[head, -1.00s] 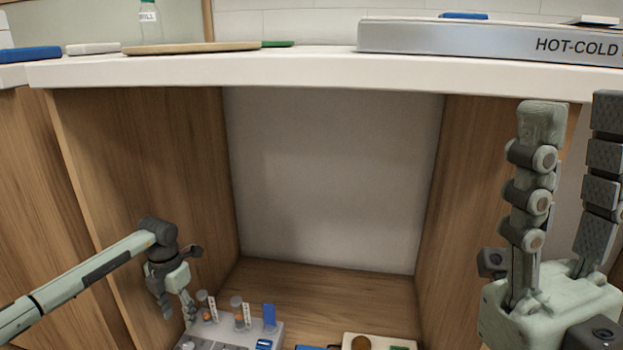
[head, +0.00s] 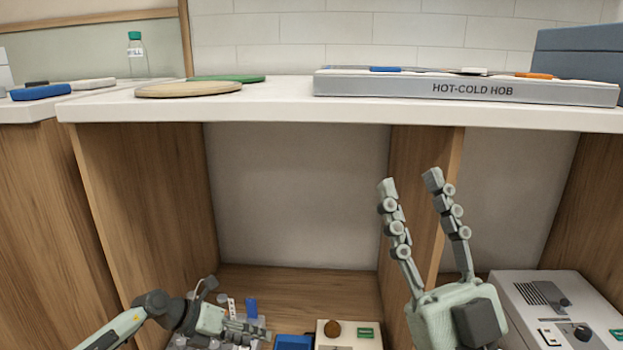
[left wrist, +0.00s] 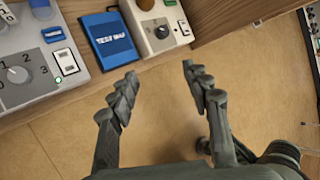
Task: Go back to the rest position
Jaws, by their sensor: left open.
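My left gripper (head: 262,334) is low at the bottom left of the head view, pointing right in front of the open bay. In the left wrist view its two fingers (left wrist: 160,74) are spread, with nothing between them. Their tips are near the edge of a wooden surface bearing devices; whether they are above it or in front of it I cannot tell. My right gripper (head: 410,182) points up at the right of the head view. Its two fingers are apart and empty, in front of the bay's right wooden divider. No held object shows in either gripper.
A blue pad (left wrist: 112,38) lies between a grey dial unit (left wrist: 30,75) and a cream unit with a black knob (left wrist: 158,28). The white counter (head: 270,106) carries a hot-cold hob (head: 400,88). A white machine (head: 560,300) stands low right. Open floor (left wrist: 60,140) shows below.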

